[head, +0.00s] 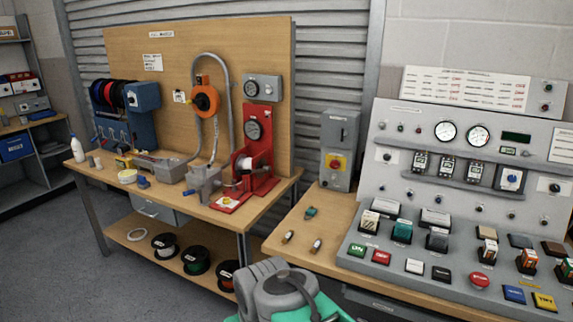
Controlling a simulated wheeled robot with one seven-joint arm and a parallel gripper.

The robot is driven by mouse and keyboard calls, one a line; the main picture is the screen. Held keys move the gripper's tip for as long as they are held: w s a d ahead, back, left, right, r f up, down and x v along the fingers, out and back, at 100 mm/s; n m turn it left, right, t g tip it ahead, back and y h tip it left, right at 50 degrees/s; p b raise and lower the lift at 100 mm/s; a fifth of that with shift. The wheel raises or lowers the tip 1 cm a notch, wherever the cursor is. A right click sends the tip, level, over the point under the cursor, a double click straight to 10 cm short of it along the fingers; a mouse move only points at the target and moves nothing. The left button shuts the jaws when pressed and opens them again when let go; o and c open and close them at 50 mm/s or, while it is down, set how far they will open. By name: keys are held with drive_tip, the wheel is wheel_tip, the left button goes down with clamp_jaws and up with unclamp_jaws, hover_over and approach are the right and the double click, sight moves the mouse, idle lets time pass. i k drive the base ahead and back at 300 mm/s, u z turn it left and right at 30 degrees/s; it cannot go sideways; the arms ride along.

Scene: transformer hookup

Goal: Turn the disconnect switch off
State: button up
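A tall grey switch box (339,132) stands upright at the back left corner of the right-hand bench, beside the sloped control console. It looks like the disconnect switch. Its label is too small to read. A red rotary knob on a yellow plate (335,162) is on its lower front. A small dark lever-like part shows higher on the box; I cannot tell its position or the knob's setting. My gripper's fingers are not in view.
The control console (420,258) fills the right with gauges, buttons and switches. Several small connectors lie on the wooden bench (330,222) before the box. A left workbench (150,190) carries a red press (257,150) and spools. A gap separates the benches; floor (70,270) is clear at left.

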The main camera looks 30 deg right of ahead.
sight(335, 165)
drive_tip(key=u, duration=0.1)
drive_tip(key=i, duration=1.65)
drive_tip(key=z, duration=0.35)
